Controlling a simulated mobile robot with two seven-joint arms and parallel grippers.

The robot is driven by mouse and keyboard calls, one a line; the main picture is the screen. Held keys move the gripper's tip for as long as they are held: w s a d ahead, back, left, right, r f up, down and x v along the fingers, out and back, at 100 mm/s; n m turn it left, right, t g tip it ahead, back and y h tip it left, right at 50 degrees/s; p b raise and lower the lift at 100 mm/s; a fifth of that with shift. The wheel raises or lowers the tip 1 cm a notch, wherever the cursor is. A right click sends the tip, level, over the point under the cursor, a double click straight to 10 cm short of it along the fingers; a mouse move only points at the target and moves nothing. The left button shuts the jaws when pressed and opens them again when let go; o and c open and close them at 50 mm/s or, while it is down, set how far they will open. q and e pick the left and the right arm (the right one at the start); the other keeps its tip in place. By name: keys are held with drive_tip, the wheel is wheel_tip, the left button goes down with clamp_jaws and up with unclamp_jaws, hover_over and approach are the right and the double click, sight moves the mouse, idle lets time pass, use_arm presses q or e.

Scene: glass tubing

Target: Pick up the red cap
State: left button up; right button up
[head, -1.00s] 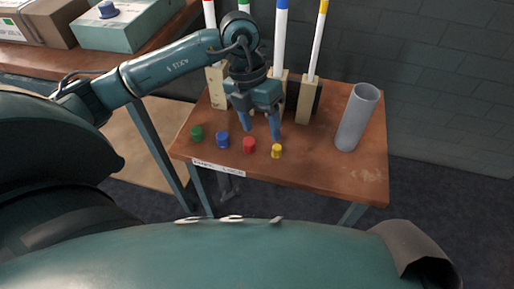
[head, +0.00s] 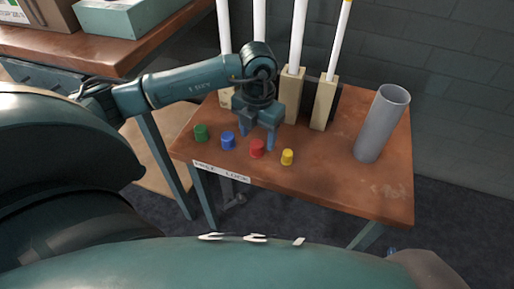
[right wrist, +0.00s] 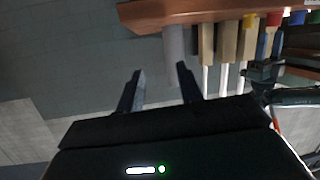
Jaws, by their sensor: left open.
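The red cap (head: 257,149) stands on the small brown table in a row with the green cap (head: 201,132), blue cap (head: 228,140) and yellow cap (head: 287,157). My left gripper (head: 257,138) points down with its fingers apart, just behind and above the red cap. One fingertip is near the blue cap, the other overlaps the view beside the red cap; I cannot tell if either touches. In the right wrist view the red cap (right wrist: 273,18) shows at the top. My right gripper (right wrist: 160,82) is open and empty, away from the table.
Wooden blocks (head: 323,103) holding white tubes stand behind the caps. A grey cylinder (head: 381,124) stands at the table's right. A label (head: 221,172) is on the front edge. Another bench with a teal box (head: 128,16) is at the back left.

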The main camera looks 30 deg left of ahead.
sight(257, 143)
use_arm(q)
drive_tip(key=f, duration=0.2)
drive_tip(key=f+b, duration=0.1)
drive_tip(key=f, duration=0.1)
drive_tip(key=shift+w+a+f, duration=0.2)
drive_tip(key=shift+f, duration=0.05)
use_arm(e)
drive_tip(key=shift+w+a+t, duration=0.15)
drive_tip(key=shift+w+t, duration=0.05)
drive_tip(key=shift+t, duration=0.3)
use_arm(q)
drive_tip(key=c, duration=1)
wheel_tip(257, 143, up, 9)
drive_tip(key=shift+r+p, duration=0.15)
drive_tip(key=shift+p, duration=1.05)
drive_tip(key=shift+r, duration=0.4)
use_arm(e)
drive_tip(key=shift+s+d+g, duration=0.2)
drive_tip(key=shift+s+g, duration=0.25)
drive_tip(key=shift+g, duration=0.45)
